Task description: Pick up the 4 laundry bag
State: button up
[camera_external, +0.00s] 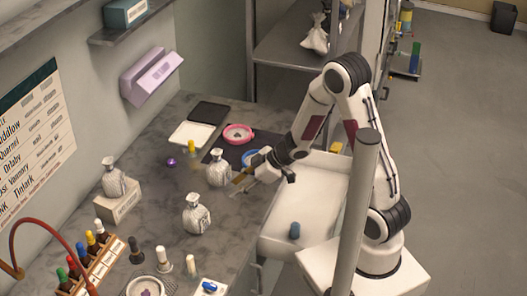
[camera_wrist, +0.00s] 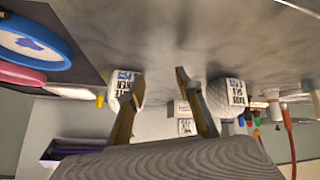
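Three pale, tied laundry bags show on the grey counter side. One bag (camera_external: 218,168) stands just left of my gripper (camera_external: 243,180), a second bag (camera_external: 196,214) stands nearer the front, and a third bag (camera_external: 115,182) sits on a white block. In the wrist view, which looks upside down, my gripper (camera_wrist: 160,74) is open with nothing between its fingertips. A labelled bag (camera_wrist: 119,88) is partly behind the left finger, and another labelled bag (camera_wrist: 228,97) is beyond the right finger. I cannot read a 4 on any label.
A pink-rimmed dish (camera_external: 238,133) and a white tray (camera_external: 192,134) lie behind. A small yellow-topped item (camera_external: 191,148) and purple ball (camera_external: 171,162) are near the bags. A rack of bottles (camera_external: 92,262) stands at front left. A white bin (camera_external: 318,185) is right of the counter.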

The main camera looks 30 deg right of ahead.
aim_at(195, 213)
jog(key=s+a+y, duration=0.1)
jog(key=s+a+r+n+g+y, duration=0.1)
jog(key=a, duration=0.1)
jog(key=s+a+r+y, duration=0.1)
jog(key=a, duration=0.1)
jog(key=shift+a+n, duration=0.2)
jog(key=shift+n, duration=0.1)
jog(key=s+a+r+n+g+y, duration=0.1)
jog(key=s+a+r+g+y, duration=0.1)
jog(key=r, duration=0.4)
jog(key=s+a+y, duration=0.1)
jog(key=s+a, duration=0.1)
jog(key=shift+s+a+g+y, duration=0.15)
jog(key=shift+a+g+y, duration=0.15)
jog(key=x, duration=0.2)
jog(key=shift+a+f, duration=0.15)
jog(key=shift+a, duration=0.15)
